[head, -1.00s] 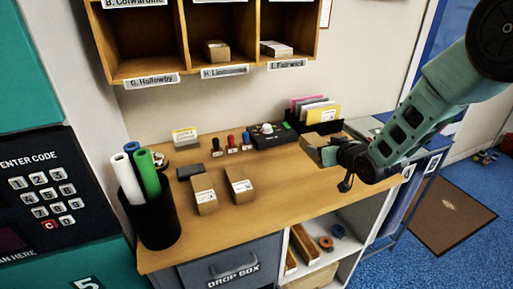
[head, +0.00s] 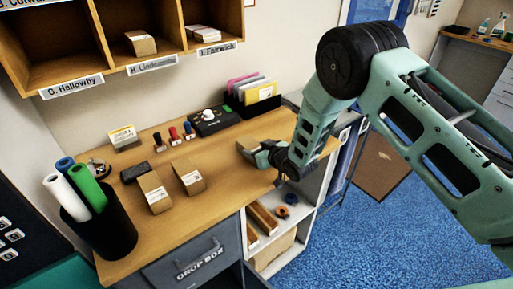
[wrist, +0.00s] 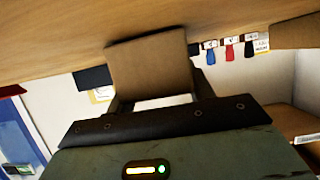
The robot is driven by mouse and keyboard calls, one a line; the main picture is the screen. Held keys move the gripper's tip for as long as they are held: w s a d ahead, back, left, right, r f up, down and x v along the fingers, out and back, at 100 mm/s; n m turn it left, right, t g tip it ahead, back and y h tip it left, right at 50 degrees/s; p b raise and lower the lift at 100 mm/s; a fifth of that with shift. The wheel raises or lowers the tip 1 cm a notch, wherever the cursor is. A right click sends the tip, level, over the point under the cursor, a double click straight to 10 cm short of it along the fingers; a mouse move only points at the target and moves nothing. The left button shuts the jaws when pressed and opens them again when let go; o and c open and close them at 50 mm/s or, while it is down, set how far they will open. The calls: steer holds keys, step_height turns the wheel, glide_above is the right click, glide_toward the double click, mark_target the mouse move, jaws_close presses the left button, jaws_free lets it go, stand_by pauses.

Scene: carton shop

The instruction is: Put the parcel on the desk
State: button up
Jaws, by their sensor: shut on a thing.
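My gripper (head: 261,155) is over the right part of the wooden desk (head: 220,202), shut on a brown cardboard parcel (head: 246,146). In the wrist view, the parcel (wrist: 150,75) sits between the fingers, close to the desk surface (wrist: 60,45), which fills the top of that view. I cannot tell whether the parcel touches the desk. The gripper partly hides it in the head view.
Two labelled cartons (head: 154,192) (head: 188,176) stand on the desk left of my gripper. Stamps (head: 174,135), a black device (head: 209,121) and a file holder (head: 250,97) line the back. A black bin (head: 103,228) of rolls stands left. Pigeonholes (head: 120,45) hang above.

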steer(key=shift+f+b, duration=0.15)
steer(key=shift+b, duration=0.15)
steer(key=o, duration=1.1)
